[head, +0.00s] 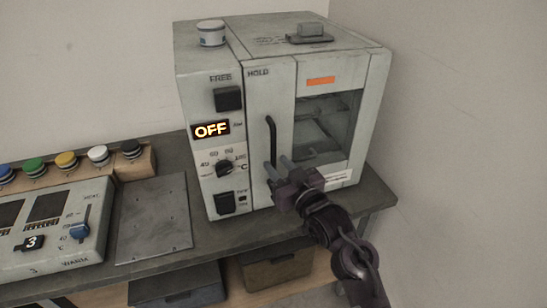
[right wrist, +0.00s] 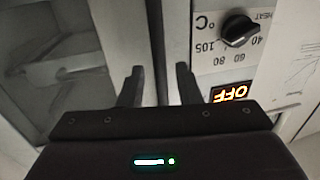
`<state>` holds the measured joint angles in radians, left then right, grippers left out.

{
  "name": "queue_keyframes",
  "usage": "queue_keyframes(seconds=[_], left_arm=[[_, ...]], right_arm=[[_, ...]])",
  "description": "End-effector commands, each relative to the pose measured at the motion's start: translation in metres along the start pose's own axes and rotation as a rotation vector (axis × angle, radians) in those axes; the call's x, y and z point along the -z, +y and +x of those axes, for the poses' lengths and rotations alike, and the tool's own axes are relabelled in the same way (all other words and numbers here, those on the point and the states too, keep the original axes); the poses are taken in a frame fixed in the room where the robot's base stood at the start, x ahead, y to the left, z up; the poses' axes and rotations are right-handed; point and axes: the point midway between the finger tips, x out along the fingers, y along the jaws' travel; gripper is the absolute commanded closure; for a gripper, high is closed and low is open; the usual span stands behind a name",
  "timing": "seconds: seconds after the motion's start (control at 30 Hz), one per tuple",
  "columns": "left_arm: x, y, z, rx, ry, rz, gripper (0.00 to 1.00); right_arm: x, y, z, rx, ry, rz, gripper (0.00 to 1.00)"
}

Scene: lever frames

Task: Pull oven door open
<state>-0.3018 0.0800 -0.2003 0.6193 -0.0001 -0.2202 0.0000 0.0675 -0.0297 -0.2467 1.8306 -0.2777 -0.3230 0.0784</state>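The oven (head: 220,140) is a pale grey box on the bench, with a control panel reading OFF on its left. Its door (head: 318,90), with a dark window, appears closed. A dark vertical handle (head: 271,138) runs along the door's left side. My right gripper (head: 277,170) is at the handle's lower end, its fingers apart. In the right wrist view, the open fingers (right wrist: 160,86) point at the oven front, and a dark vertical bar, seemingly the handle (right wrist: 157,45), lies between them. I cannot tell whether they touch it. My left gripper is not in view.
Left of the oven, a flat grey plate (head: 152,218) lies on the bench (head: 185,157). Beyond it are a control box (head: 85,245) and a row of coloured buttons (head: 66,160). Bins (head: 280,270) stand below. A wall (head: 460,120) closes the right side.

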Motion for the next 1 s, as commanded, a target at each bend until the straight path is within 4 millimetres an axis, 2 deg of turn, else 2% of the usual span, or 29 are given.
queue_keyframes(seconds=[0.1, 0.2, 0.53, 0.57, 0.8, 1.0], left_arm=[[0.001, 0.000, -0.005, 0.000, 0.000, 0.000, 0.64], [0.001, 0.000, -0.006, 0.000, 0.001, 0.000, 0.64], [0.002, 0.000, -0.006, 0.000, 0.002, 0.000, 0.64], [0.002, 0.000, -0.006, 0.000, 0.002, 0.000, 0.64], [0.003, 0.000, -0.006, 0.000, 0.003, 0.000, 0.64], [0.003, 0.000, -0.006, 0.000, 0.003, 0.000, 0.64]], right_arm=[[0.002, 0.000, 0.017, -0.001, 0.001, 0.002, 0.69], [0.001, 0.000, 0.026, -0.001, 0.000, 0.000, 0.69], [-0.001, 0.000, 0.030, -0.001, -0.001, 0.000, 0.69], [-0.001, 0.000, 0.030, -0.001, -0.001, 0.000, 0.70], [-0.001, 0.000, 0.030, -0.001, -0.001, 0.000, 1.00], [-0.001, 0.000, 0.030, -0.001, -0.001, 0.000, 1.00]])
